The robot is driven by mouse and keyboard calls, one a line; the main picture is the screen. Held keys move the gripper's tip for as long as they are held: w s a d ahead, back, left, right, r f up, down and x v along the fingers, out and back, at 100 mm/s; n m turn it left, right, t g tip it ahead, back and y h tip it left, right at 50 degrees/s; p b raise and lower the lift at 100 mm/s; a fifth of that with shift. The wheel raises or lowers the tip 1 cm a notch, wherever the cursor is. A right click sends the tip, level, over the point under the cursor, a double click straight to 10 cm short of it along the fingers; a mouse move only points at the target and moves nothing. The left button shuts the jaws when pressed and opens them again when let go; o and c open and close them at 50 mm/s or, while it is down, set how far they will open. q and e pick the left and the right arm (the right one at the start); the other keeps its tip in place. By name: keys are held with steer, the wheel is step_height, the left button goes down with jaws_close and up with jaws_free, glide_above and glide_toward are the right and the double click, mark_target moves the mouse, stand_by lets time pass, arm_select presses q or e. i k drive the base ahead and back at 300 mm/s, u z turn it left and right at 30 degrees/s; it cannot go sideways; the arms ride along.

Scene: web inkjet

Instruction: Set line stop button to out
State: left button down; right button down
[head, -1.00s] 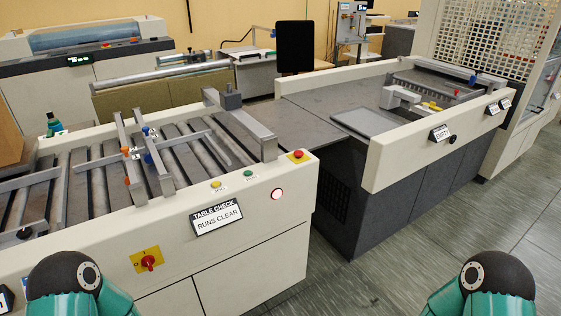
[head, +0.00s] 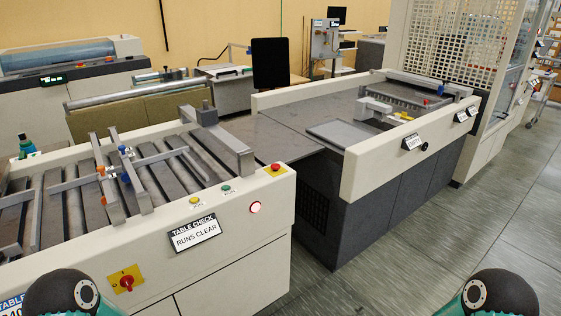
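A red mushroom-shaped stop button (head: 275,167) on a yellow base sits on the top right corner of the roller table's cream front rail, at the centre of the head view. Whether it is pressed in or out is too small to tell. A lit red-white lamp (head: 255,207) glows on the panel below it. Only dark rounded parts of my two arms show at the bottom left and bottom right edges. Neither gripper's fingers are in view, and nothing of mine is near the button.
The roller table (head: 160,232) carries a yellow button (head: 194,200), a green button (head: 226,188), a red rotary switch (head: 126,281) and a "RUNS CLEAR" sign (head: 195,233). A second machine (head: 400,160) stands to the right. The grey floor (head: 450,240) at front right is clear.

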mark_target(275, 166)
steer(key=z, duration=0.05)
steer(key=i, duration=1)
steer(key=u, duration=1.05)
steer(key=k, duration=0.95)
steer(key=u, duration=0.15)
steer(key=i, duration=0.35)
